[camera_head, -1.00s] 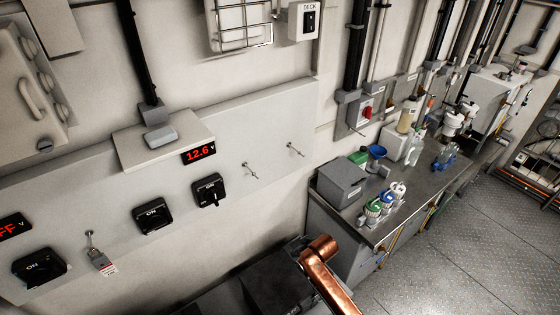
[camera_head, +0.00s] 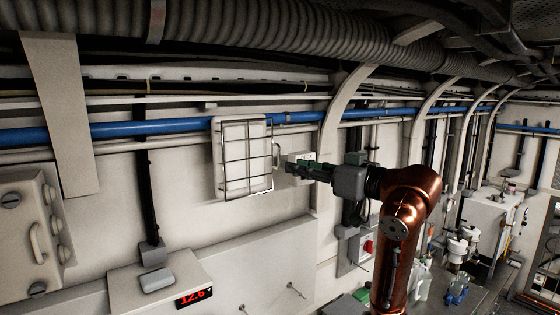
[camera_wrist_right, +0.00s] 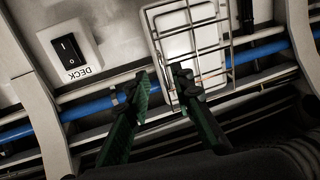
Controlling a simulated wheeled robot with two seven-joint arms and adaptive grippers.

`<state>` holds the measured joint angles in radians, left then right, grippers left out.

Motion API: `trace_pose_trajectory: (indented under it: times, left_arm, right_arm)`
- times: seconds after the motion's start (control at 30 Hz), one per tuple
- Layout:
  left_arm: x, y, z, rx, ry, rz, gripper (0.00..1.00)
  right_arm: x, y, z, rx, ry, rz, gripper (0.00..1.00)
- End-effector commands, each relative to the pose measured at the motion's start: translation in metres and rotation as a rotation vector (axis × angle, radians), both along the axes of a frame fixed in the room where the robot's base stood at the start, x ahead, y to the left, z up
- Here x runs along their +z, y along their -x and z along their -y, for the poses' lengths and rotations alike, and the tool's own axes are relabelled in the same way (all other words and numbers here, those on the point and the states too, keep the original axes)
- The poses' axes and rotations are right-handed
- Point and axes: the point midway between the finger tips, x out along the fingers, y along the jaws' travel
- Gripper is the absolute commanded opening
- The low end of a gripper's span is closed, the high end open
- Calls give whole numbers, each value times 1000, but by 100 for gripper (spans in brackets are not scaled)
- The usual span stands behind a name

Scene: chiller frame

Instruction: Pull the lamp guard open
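The lamp guard (camera_head: 246,157) is a wire cage over a pale rectangular lamp on the wall. It looks closed against the lamp. A small bow-shaped handle (camera_head: 277,155) stands on its right side in the head view. The guard also fills the upper middle of the right wrist view (camera_wrist_right: 192,52). My right gripper (camera_head: 300,166) is just right of the handle, at about its height. In the wrist view its two dark green fingers (camera_wrist_right: 161,80) are apart, with their tips close to the guard's handle side. I cannot tell whether they touch the handle. My left gripper is out of view.
A DECK switch box (camera_wrist_right: 70,48) is on the wall beside the guard, partly behind my right gripper in the head view. Blue pipes (camera_head: 150,128) run along the wall behind the guard. A ribbed duct (camera_head: 250,45) crosses above. A curved frame rib (camera_head: 338,110) stands to the right.

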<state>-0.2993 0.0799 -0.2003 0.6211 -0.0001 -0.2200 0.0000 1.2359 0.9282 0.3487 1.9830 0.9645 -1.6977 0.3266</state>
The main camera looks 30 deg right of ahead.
Motion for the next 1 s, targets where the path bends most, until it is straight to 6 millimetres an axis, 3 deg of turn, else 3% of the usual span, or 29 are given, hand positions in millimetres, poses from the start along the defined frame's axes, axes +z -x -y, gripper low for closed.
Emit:
trace_pose_trajectory:
  times: [0.07, 0.17, 0.6, 1.0]
  left_arm:
    - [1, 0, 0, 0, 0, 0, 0]
    - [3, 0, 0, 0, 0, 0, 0]
    - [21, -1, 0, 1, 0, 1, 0]
    - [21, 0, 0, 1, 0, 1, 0]
  right_arm:
    - [11, 7, -1, 6, -2, 15, 22]
    - [15, 2, -4, 11, -4, 19, 22]
    - [14, -58, -20, 9, -5, 18, 22]
    - [13, -65, -22, 8, -2, 19, 21]
